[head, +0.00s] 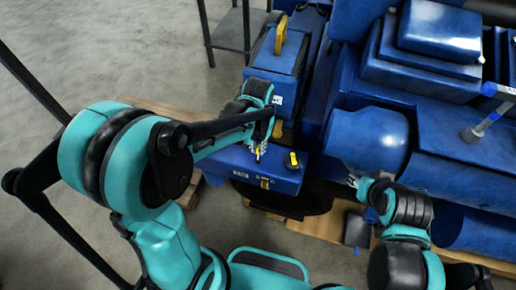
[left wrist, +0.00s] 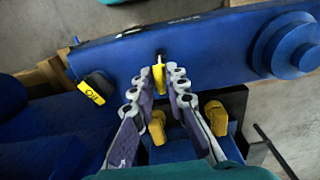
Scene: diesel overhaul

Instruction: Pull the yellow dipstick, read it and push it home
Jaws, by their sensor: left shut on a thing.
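The yellow dipstick handle (left wrist: 158,74) stands between the fingertips of my left gripper (left wrist: 158,88), which is shut on it. A short thin stem shows at the edge of the blue engine block just beyond the handle; how far the stick is in cannot be told. In the head view my left gripper (head: 260,146) is over the front blue housing (head: 240,166), with a little yellow showing at its tips.
A yellow handle (head: 281,34) stands on the blue box. The grey floor at left is open.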

